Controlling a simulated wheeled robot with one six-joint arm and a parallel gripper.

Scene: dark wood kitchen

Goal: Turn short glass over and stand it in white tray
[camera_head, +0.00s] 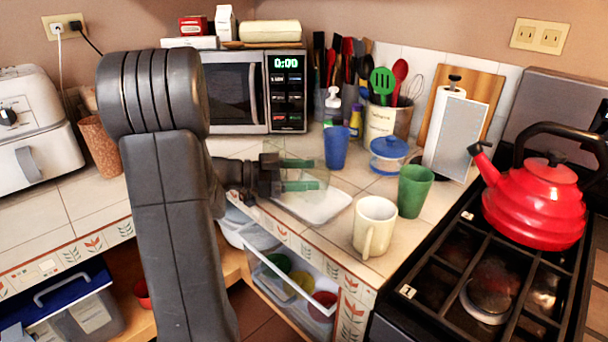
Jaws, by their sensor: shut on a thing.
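My gripper (298,175) reaches in from the left, held sideways above the white tray. Its two green-looking fingers are shut on a clear short glass (306,181), which is faint and hard to make out. I cannot tell which way up the glass is, or whether it touches the tray. The white tray (328,208) lies on the tiled counter below and to the right of the gripper. Its left part is partly covered by the gripper and glass.
A blue cup (336,147), a blue-lidded jar (388,155), a green cup (414,191) and a cream mug (374,227) stand right of the tray. A red kettle (535,203) sits on the stove. An open drawer (285,285) is below the counter edge.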

